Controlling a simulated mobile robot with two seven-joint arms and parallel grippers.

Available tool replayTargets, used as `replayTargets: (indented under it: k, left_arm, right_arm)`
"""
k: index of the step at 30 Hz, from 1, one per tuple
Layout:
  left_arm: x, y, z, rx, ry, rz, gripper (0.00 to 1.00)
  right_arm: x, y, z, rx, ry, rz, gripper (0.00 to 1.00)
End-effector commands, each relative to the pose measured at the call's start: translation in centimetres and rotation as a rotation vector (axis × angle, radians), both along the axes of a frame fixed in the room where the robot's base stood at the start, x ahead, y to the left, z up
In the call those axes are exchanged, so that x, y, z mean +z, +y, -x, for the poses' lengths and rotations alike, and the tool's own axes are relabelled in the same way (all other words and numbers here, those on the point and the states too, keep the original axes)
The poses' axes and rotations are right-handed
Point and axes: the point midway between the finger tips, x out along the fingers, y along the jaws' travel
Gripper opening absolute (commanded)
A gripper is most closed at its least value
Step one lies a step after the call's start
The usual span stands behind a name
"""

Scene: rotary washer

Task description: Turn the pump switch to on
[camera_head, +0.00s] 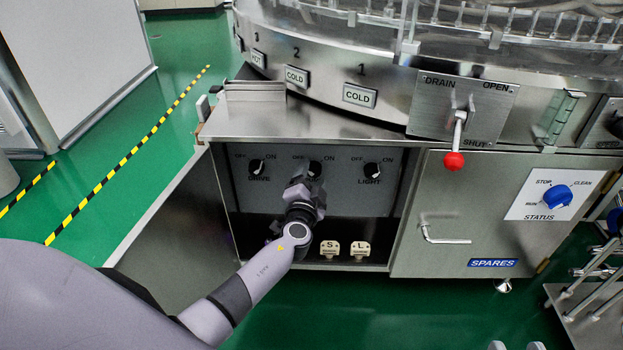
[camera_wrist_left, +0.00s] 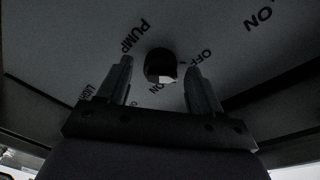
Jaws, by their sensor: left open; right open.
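The pump switch is a black round knob (camera_head: 315,168), the middle of three on a grey panel in the recessed bay, with OFF to its left and ON to its right. My left gripper (camera_head: 303,184) is just in front of it and hides most of the PUMP label. In the left wrist view the knob (camera_wrist_left: 160,66) is ahead of and between the open fingertips (camera_wrist_left: 160,70), with a gap on each side. It shows a pale patch; I cannot tell its setting. Two pale tips of my right gripper (camera_head: 516,346) show at the bottom edge, apart and empty.
The drive knob (camera_head: 257,167) is left of the pump knob, the light knob (camera_head: 372,170) right. A steel counter (camera_head: 310,125) overhangs the bay. The spares door (camera_head: 480,215) is to the right.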

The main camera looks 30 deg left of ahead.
Motion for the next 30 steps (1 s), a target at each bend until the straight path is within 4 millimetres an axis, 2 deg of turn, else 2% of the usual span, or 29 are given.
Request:
replayTargets:
  k: [2, 3, 7, 8, 20, 30]
  left_arm:
    - [0.01, -0.02, 0.0, 0.0, 0.0, 0.0, 0.65]
    - [0.01, -0.02, 0.01, 0.0, 0.0, 0.0, 0.59]
    - [0.0, -0.02, 0.02, 0.0, 0.0, 0.0, 0.16]
    - [0.0, -0.03, 0.02, -0.001, 0.001, 0.0, 0.1]
    - [0.04, -0.06, 0.05, -0.002, 0.027, -0.054, 0.1]
    - [0.25, -0.14, 0.05, -0.004, 0.135, -0.279, 0.1]
  right_arm:
    - [0.03, 0.0, 0.0, 0.0, -0.001, 0.0, 0.43]
    - [0.03, 0.0, 0.0, 0.0, 0.0, 0.0, 0.43]
    - [0.02, 0.0, 0.01, 0.0, 0.0, 0.0, 0.43]
    - [0.02, 0.0, 0.01, 0.0, 0.0, 0.0, 0.43]
    - [0.11, 0.06, 0.05, 0.003, 0.008, -0.005, 0.43]
    - [-0.51, 0.42, 0.1, 0.014, 0.063, -0.022, 0.43]
